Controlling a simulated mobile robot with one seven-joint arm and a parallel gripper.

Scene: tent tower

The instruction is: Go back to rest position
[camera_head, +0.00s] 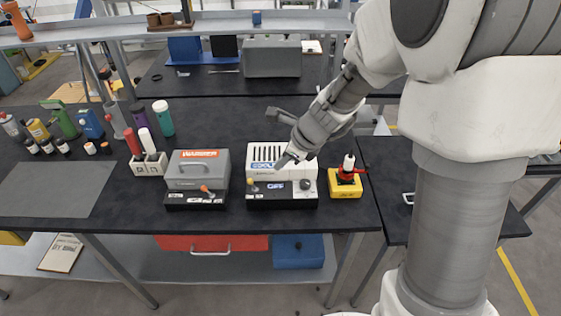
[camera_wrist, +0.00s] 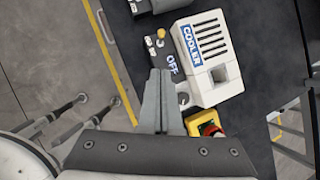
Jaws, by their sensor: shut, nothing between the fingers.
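My gripper (camera_head: 283,161) is shut and empty. In the wrist view my gripper's fingers (camera_wrist: 160,75) are together, with the cooler box (camera_wrist: 212,60) just beyond and to the right. The box bears a blue "COOLER" label and an "OFF" label on its dark front base. I cannot tell whether the fingertips touch the box. My arm reaches in from the right of the head view.
A grey box (camera_head: 198,170) stands left of the cooler. A yellow box with a red-and-white top (camera_head: 346,182) stands to its right. Bottles and cans crowd the left back of the black table (camera_head: 230,217). A shelf (camera_head: 200,28) runs above the back. The table's front strip is clear.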

